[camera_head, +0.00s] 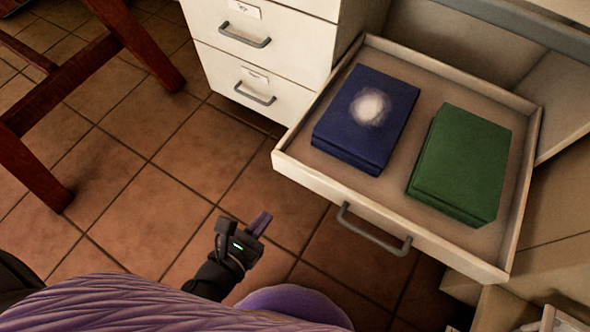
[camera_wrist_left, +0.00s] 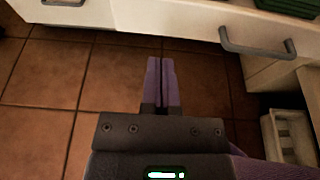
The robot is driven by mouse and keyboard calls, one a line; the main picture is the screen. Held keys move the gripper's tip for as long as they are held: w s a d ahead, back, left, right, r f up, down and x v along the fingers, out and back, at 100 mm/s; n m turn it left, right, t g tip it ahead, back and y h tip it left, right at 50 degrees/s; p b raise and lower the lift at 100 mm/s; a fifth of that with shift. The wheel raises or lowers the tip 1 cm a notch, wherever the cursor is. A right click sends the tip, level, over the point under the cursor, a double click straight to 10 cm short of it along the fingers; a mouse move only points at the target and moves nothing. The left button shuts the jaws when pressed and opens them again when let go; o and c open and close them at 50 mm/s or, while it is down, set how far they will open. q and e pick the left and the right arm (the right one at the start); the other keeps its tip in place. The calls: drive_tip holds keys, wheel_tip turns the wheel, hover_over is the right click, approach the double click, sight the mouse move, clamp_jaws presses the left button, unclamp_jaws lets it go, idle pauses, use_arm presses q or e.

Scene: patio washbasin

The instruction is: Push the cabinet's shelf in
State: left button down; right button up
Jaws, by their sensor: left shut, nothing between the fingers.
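The cabinet's shelf is a cream pull-out drawer (camera_head: 300,167), standing open at the right of the head view. Its grey bar handle (camera_head: 372,232) is on the front face and also shows in the left wrist view (camera_wrist_left: 258,50). Inside lie a dark blue book stack (camera_head: 366,118) with a pale round mark and a green book stack (camera_head: 460,163). My left gripper (camera_head: 260,224) is shut and empty, left of the drawer front and apart from it. Its closed purple fingers (camera_wrist_left: 161,82) point toward the cabinet in the wrist view. My right gripper is not in view.
A white cabinet (camera_head: 262,58) with closed drawers stands left of the open drawer. Red-brown wooden furniture legs (camera_head: 75,85) are at the left. A white basket (camera_wrist_left: 290,138) is low at the right in the wrist view. Tiled floor (camera_head: 150,215) is clear between.

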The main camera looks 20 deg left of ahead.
use_arm(q)
drive_tip(key=b, duration=0.2)
approach(300, 171)
wheel_tip(300, 171, down, 2)
drive_tip(key=w, duration=0.2)
drive_tip(key=shift+w+d, duration=0.35)
drive_tip(key=shift+w, duration=0.4)
drive_tip(key=shift+w+d, duration=0.3)
drive_tip(key=shift+w, duration=0.45)
drive_tip(key=shift+w+d, duration=0.35)
drive_tip(key=shift+w, duration=0.4)
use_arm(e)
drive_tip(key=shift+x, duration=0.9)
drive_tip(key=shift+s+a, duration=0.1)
